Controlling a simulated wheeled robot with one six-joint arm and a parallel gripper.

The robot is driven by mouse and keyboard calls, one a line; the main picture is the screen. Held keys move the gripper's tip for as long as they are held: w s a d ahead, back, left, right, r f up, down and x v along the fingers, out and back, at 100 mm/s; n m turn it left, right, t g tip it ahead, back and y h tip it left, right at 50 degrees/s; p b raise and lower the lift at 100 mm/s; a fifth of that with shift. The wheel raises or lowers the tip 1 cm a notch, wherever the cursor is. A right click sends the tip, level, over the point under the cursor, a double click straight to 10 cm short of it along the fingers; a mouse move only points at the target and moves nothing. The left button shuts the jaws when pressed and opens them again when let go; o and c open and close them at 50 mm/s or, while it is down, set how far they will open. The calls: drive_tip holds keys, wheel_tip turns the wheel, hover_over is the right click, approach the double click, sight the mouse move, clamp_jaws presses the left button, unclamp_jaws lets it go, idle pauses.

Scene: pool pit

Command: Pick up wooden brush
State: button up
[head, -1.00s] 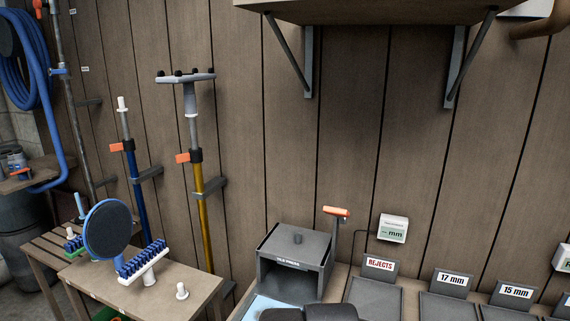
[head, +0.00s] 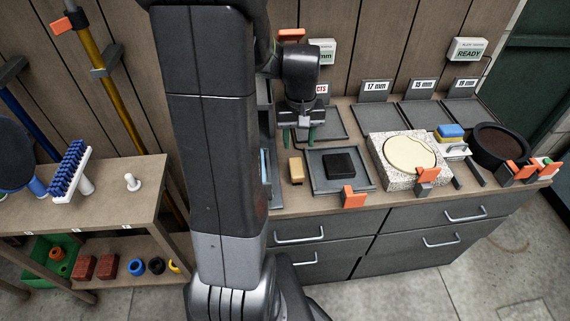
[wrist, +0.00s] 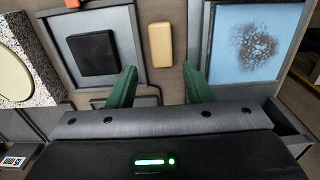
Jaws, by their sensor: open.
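A small tan wooden block (head: 296,169) lies on the workbench, just left of a grey tray with a black square pad. It looks like the wooden brush, though no bristles show. In the wrist view the tan block (wrist: 159,45) lies ahead of the fingertips, roughly in line with the gap between them. My gripper (head: 298,135) has green fingers, pointing down over the bench behind the block. The wrist view shows my gripper (wrist: 160,75) open, with nothing between its fingers. The block is apart from both fingers.
The grey tray (head: 362,182) and a blue speckled panel (wrist: 246,42) flank the block closely. A stone slab (head: 384,160) with a cream disc and a dark round bowl (head: 500,146) stand to the right. An orange clip (head: 353,197) sits at the bench's front edge.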

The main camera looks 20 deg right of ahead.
sight(297, 166)
wheel_tip(297, 166, down, 8)
drive_tip(key=shift+f, duration=0.1)
drive_tip(key=shift+w+f, duration=0.25)
drive_tip(key=shift+f, duration=1.1)
drive_tip(key=shift+w+f, duration=0.25)
drive_tip(key=shift+f, duration=1.05)
drive_tip(key=c, duration=0.8)
drive_tip(key=shift+r, duration=5.05)
